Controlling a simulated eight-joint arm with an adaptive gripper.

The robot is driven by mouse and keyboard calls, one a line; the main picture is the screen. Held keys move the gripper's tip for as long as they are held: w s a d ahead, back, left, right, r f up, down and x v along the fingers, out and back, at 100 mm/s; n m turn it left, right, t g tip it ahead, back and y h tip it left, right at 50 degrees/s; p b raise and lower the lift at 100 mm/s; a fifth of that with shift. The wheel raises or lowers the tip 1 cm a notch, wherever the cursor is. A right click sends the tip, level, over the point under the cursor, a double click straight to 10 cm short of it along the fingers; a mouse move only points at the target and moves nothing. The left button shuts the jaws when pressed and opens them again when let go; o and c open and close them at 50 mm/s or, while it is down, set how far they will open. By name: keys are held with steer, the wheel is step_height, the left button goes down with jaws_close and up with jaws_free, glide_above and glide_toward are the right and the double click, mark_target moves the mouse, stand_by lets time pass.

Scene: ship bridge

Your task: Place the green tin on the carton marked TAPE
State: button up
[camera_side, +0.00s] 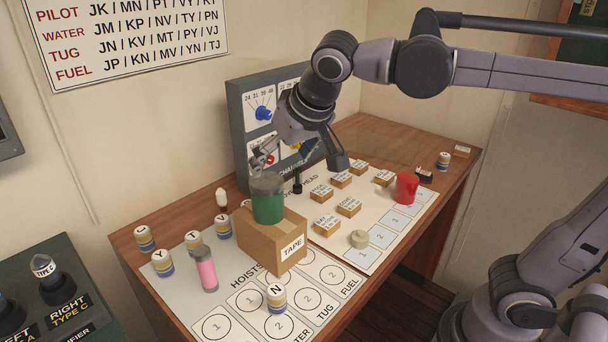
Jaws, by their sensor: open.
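The green tin (268,203), with a grey upper part, stands upright on top of the brown carton marked TAPE (270,244). It appears to rest on the carton's top, towards its back edge. My gripper (300,162) is open and empty, with its fingers spread wide. It is above and to the right of the tin in the picture. The left finger comes close to the tin's upper rim; I cannot tell whether they touch.
A grey dial panel (238,112) rises behind. Small labelled blocks, a black upright peg (297,182) and a red mug (405,187) are to the right.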

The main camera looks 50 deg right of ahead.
steer(key=s+d+f+n, duration=0.1)
steer(key=s+d+f, duration=0.3)
steer(key=s+f, duration=0.1)
steer(key=s+d+f+n+y, duration=0.1)
steer(key=s+d+f, duration=0.3)
steer(key=f, duration=0.4)
steer(key=shift+s+f+t, duration=0.25)
steer(key=shift+s+t, duration=0.15)
steer(key=shift+s, duration=0.15)
